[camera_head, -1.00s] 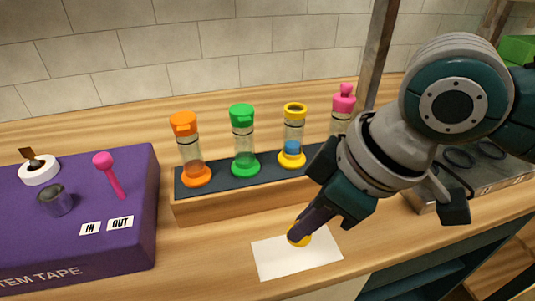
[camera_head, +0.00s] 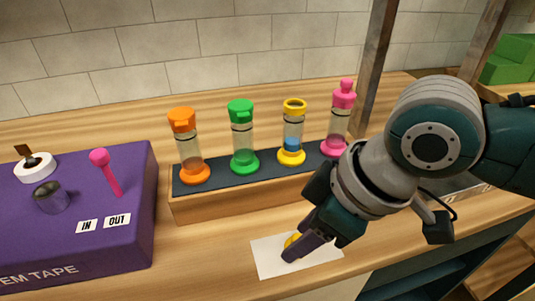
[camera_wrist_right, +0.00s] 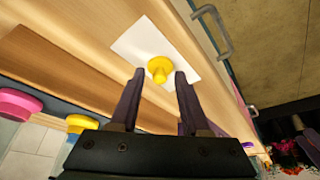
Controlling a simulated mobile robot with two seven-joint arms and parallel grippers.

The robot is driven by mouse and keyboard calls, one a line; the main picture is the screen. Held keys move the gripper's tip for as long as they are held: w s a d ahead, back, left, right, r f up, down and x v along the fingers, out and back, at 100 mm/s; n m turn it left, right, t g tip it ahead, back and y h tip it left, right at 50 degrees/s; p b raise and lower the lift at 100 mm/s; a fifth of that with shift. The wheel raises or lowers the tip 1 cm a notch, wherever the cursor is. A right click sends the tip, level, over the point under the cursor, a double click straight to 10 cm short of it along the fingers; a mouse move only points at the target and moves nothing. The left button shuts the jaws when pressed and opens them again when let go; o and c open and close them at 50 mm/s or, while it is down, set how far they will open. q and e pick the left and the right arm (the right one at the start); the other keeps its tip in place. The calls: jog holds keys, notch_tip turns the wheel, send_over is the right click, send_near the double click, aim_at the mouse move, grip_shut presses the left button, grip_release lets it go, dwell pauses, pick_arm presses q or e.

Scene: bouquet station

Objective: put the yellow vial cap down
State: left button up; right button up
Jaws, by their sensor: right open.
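The yellow vial cap (camera_head: 292,240) lies on a white sheet (camera_head: 275,263) on the bench, partly hidden by my right gripper (camera_head: 293,250) in the head view. In the right wrist view the cap (camera_wrist_right: 159,68) sits on the sheet (camera_wrist_right: 135,46), just beyond and between the fingertips of my right gripper (camera_wrist_right: 159,75). The fingers are open and spread apart around it. The yellow vial (camera_head: 293,132), with blue liquid and no cap, stands in the rack. My left gripper is not in view.
The wooden rack (camera_head: 225,203) also holds an orange vial (camera_head: 188,150), a green vial (camera_head: 243,140) and a pink vial (camera_head: 339,122), all capped. A purple box (camera_head: 120,245) with IN and OUT labels is at left. Bare bench lies between the box and the sheet.

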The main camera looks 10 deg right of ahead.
jog(key=p+v, duration=0.3)
jog(key=v, duration=0.8)
jog(key=s+a+m, duration=0.1)
jog(key=s+a, duration=0.3)
jog(key=s+d+f+m+h, duration=0.3)
jog(key=s+d+m, duration=0.3)
jog(key=s+d, duration=0.2)
jog(key=shift+s+d+f, duration=0.2)
jog(key=shift+s+d, duration=0.05)
jog(key=shift+s, duration=0.3)
notch_tip(320, 180, up, 41)
jog(key=p, duration=4.1)
jog(key=shift+r, duration=0.15)
